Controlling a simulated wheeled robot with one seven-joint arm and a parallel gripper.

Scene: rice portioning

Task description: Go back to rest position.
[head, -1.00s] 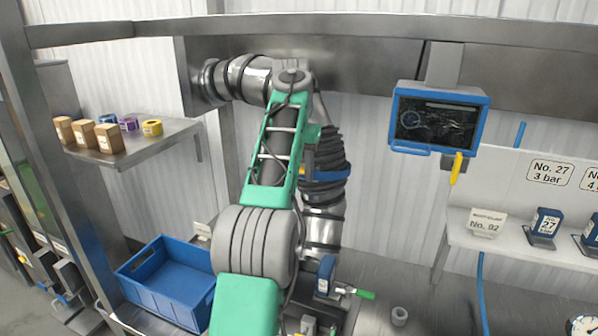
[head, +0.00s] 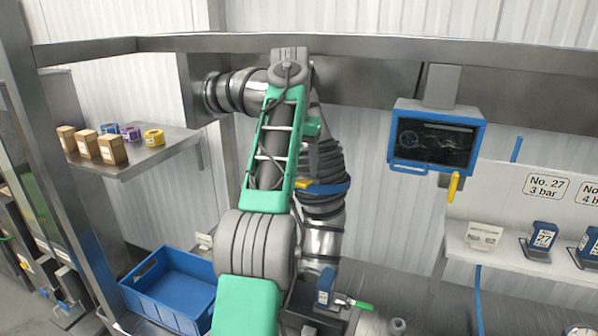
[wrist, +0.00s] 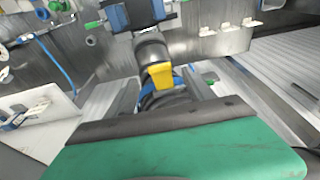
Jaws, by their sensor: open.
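My arm (head: 268,160) stands in the middle of the head view. Its green lower link and grey ribbed joint are at the bottom, with a green ladder-like link rising to a joint in front of the metal beam. I cannot make out my gripper's fingers in either view, and the arm hides part of the space behind it. In the wrist view, a green cover (wrist: 180,150) with a dark edge fills the bottom. Beyond it are a yellow part (wrist: 160,75) and a dark, blue-banded body.
A blue bin (head: 172,290) sits at lower left. A shelf (head: 165,150) above it holds cartons and tape rolls. A blue-framed screen (head: 436,139) hangs at right, above a ledge with numbered blocks (head: 541,240). A metal beam (head: 400,45) crosses the top.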

